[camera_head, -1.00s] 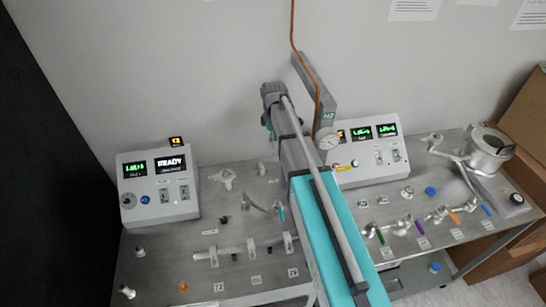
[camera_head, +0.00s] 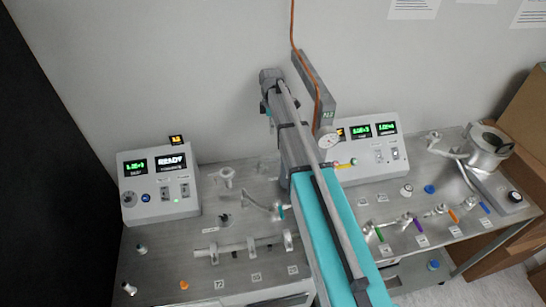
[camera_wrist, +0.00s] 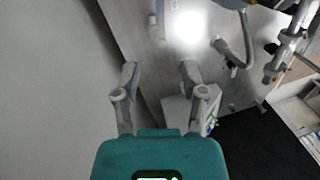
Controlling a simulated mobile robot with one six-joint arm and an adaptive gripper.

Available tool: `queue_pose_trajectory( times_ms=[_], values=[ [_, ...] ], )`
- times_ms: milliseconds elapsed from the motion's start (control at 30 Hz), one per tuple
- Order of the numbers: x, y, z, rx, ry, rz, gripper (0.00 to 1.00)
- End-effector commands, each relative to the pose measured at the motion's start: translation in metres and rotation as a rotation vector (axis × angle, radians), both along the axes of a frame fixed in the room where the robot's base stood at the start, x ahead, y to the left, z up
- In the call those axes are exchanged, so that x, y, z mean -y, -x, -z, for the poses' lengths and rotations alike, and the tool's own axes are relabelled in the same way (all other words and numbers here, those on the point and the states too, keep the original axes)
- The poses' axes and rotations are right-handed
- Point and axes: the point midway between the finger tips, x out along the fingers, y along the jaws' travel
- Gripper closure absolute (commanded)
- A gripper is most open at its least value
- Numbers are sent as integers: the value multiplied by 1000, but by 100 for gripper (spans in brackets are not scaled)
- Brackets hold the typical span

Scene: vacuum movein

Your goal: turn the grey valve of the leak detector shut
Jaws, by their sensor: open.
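The leak detector appears to be the white box (camera_head: 158,185) with a READY display at the left of the bench.
A curved metal pipe (camera_head: 258,207) stands right of the white box, also in the wrist view (camera_wrist: 247,40). A horizontal pipe run (camera_head: 245,247) lies in front. A second display box (camera_head: 365,160) and several coloured-handled valves are right of my arm. The wall (camera_head: 215,70) is close behind.

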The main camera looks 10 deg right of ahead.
Motion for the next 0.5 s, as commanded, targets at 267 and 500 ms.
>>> queue_pose_trajectory(
  times_ms=[267,500],
  values=[
    [-1,3,15,0,0,0,45],
    [-1,6,34,0,0,0,45]
  ],
)
